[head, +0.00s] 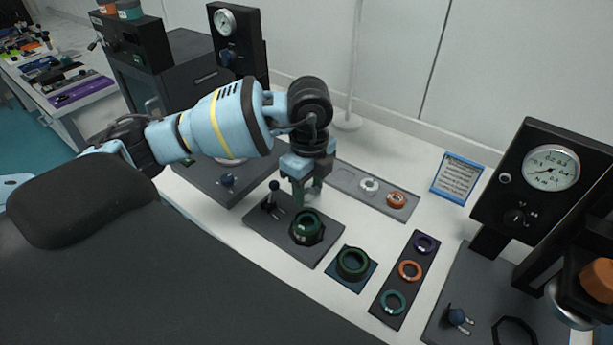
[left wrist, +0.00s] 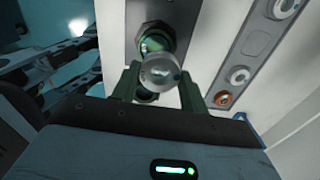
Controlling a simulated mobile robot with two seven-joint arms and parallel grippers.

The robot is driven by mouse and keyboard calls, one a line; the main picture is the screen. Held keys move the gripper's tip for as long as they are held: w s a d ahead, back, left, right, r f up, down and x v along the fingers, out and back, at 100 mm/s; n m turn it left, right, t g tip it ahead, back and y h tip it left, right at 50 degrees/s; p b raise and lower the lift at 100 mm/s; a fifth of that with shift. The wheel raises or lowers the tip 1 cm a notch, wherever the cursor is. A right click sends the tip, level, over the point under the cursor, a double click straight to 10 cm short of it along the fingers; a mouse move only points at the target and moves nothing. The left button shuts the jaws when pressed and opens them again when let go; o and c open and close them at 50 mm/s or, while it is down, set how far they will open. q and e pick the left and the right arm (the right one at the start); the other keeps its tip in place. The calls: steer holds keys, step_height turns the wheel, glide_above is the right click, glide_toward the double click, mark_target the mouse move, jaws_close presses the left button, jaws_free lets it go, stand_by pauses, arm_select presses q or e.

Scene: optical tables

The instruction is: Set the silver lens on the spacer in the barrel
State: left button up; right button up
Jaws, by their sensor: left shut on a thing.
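My left gripper (head: 306,196) hangs pointing down just above the barrel (head: 307,228), a dark green open cylinder in a dark holder on a grey plate. In the left wrist view the left gripper (left wrist: 160,82) is shut on the silver lens (left wrist: 160,72), a pale, shiny disc between its two green fingers. The barrel (left wrist: 155,40) shows there just beyond the lens, which covers part of it. The spacer inside the barrel cannot be made out. My right gripper is not in view.
A grey tray (head: 345,178) behind holds a silver ring (head: 369,185) and an orange ring (head: 395,200). A green ring (head: 352,263) sits on a teal plate. A dark strip (head: 386,309) holds purple, orange and teal rings. A gauge stand (head: 540,185) rises at right.

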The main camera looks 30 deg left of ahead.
mark_target(307, 194)
arm_select(q)
steer(key=shift+s, duration=0.4)
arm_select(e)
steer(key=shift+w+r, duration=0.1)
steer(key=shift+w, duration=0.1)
arm_select(q)
steer(key=shift+f, duration=0.2)
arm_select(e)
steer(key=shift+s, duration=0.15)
arm_select(q)
steer(key=shift+f, duration=0.95)
step_height(307, 194, down, 2)
steer(key=shift+f+b, duration=0.1)
steer(key=shift+b, duration=0.65)
steer(key=shift+f, duration=0.1)
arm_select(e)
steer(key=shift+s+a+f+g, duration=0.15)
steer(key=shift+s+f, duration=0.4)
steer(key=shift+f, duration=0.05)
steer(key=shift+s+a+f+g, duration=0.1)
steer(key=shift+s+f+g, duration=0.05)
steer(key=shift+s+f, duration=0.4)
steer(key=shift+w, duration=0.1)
arm_select(q)
steer(key=shift+f, duration=0.65)
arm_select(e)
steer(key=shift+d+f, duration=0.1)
